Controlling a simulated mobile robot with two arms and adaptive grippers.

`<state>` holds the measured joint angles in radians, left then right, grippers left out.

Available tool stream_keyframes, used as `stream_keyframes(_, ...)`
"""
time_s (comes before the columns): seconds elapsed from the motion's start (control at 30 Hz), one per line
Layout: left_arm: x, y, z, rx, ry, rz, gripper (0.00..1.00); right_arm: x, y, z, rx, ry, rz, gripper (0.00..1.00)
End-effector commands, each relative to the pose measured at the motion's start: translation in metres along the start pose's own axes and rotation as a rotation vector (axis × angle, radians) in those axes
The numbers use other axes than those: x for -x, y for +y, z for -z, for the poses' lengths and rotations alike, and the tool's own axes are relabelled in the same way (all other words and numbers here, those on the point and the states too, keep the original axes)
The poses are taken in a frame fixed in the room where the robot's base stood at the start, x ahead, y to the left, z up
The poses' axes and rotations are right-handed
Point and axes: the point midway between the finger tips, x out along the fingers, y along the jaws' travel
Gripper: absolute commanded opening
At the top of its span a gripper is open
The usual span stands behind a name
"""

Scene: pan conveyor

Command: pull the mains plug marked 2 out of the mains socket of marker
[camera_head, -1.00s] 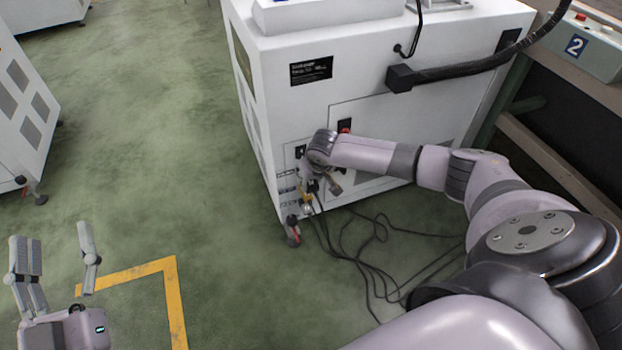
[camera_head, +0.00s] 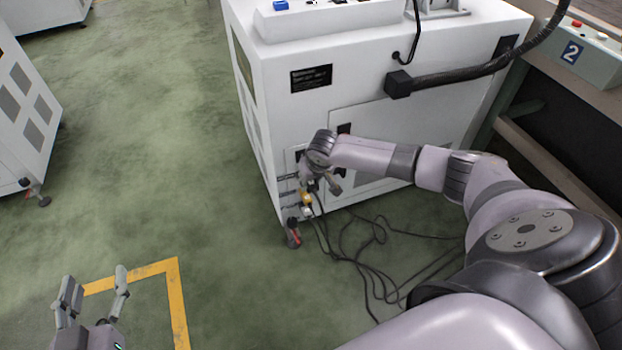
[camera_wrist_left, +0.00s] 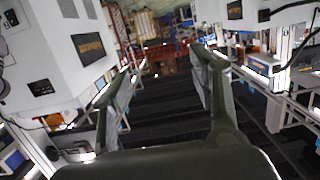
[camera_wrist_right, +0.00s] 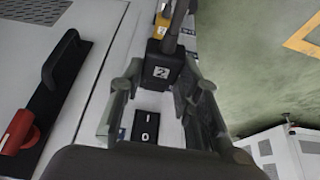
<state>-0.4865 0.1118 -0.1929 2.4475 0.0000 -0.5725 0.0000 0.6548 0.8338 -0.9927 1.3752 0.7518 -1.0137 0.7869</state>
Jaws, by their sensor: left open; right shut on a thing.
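The black mains plug marked 2 (camera_wrist_right: 162,72) shows between the fingers of my right gripper (camera_wrist_right: 160,88) in the right wrist view. The right gripper is shut on it, and its cable runs up out of that picture. Whether its pins sit in a socket is hidden. In the head view my right gripper (camera_head: 318,184) is at the lower left corner of the white machine (camera_head: 375,95); the plug is hard to make out there. My left gripper (camera_head: 95,288) is open and empty over the floor at lower left; its spread fingers also show in the left wrist view (camera_wrist_left: 163,75).
A yellow connector (camera_head: 307,199) sits just below the right gripper. A rocker switch marked I and O (camera_wrist_right: 145,128) and a black handle with a red knob (camera_wrist_right: 18,130) are nearby. Loose black cables (camera_head: 370,265) lie on the floor.

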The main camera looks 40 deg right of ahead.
Motion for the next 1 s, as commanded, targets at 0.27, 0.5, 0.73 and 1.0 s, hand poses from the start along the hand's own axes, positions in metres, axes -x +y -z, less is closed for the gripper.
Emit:
stream_keyframes(0.27,0.007,-0.004,-0.026,-0.001,-0.146,0.009,0.55,0.006,0.0,0.003,0.0,0.0,0.0,0.0)
stream_keyframes(0.5,0.016,-0.007,-0.049,-0.001,-0.272,0.016,0.55,0.01,0.0,0.004,0.0,0.0,0.0,0.0)
stream_keyframes(0.73,0.028,-0.01,-0.07,0.0,-0.39,0.023,0.55,0.014,0.0,0.006,0.0,0.0,0.0,0.0)
stream_keyframes(1.0,0.046,-0.013,-0.093,0.002,-0.532,0.032,0.55,0.018,0.0,0.008,0.0,0.0,0.0,0.0)
